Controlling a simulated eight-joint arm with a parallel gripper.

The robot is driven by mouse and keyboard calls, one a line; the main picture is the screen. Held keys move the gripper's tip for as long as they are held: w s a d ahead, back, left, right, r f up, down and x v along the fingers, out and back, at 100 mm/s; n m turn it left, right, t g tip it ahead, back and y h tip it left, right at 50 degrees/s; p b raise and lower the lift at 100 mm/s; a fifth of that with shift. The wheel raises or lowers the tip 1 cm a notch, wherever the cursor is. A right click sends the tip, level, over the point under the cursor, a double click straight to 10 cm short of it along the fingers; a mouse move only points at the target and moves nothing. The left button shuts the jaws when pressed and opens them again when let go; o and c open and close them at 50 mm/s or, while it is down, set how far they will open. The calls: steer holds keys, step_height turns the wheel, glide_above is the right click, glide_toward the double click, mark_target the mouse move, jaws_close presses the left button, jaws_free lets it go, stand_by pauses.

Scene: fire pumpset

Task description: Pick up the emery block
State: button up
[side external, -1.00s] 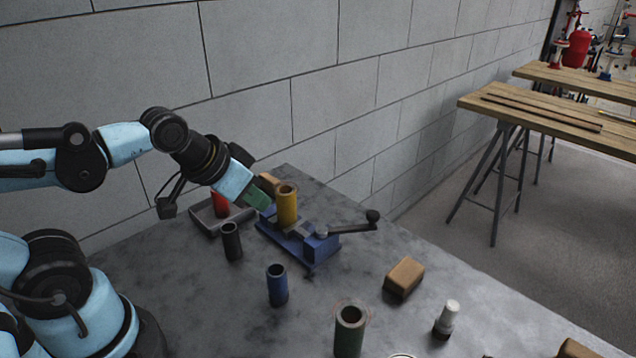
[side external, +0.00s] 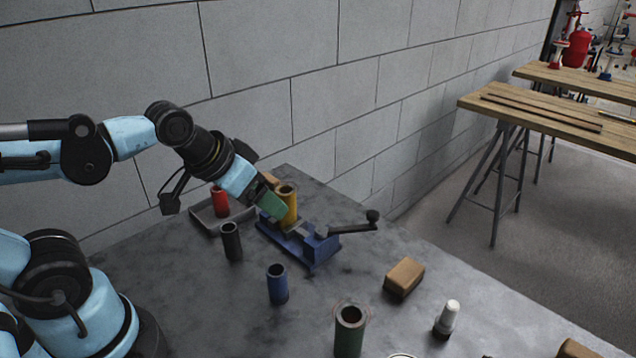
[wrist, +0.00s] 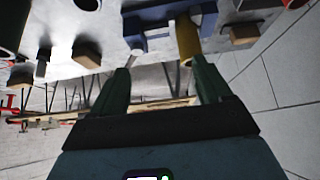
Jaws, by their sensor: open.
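Tan blocks that could be the emery block show in three places; I cannot tell which one it is. One block (side external: 404,278) lies on the open right part of the bench, also in the wrist view (wrist: 87,54). Another (side external: 269,180) is behind the yellow tube, mostly hidden, and a third (side external: 577,349) is cut off at the bottom edge. My gripper (side external: 277,210) is open with green fingers, beside the yellow tube above the blue vise. The wrist view shows nothing held between its fingers (wrist: 160,66).
The yellow tube (side external: 289,197) stands upright at the blue vise (side external: 312,250), whose handle (side external: 352,228) sticks out right. Red (side external: 220,202), black (side external: 232,242), blue (side external: 277,286) and green (side external: 349,333) tubes and a white-topped item (side external: 447,318) stand around. A wall is behind.

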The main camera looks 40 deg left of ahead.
steer(key=w+d+r+g, duration=0.2)
steer(key=w+d+r, duration=0.1)
steer(key=w+d, duration=0.2)
steer(key=g, duration=0.5)
glide_above(406, 270)
step_height(406, 270, down, 6)
steer(key=f, duration=0.5)
steer(key=shift+w+f, duration=0.2)
steer(key=shift+f, duration=0.1)
steer(key=shift+s+f, duration=0.15)
steer(key=shift+f, duration=1.25)
steer(key=shift+s+f, duration=0.1)
steer(key=shift+f, duration=1.25)
steer(key=c, duration=1.1)
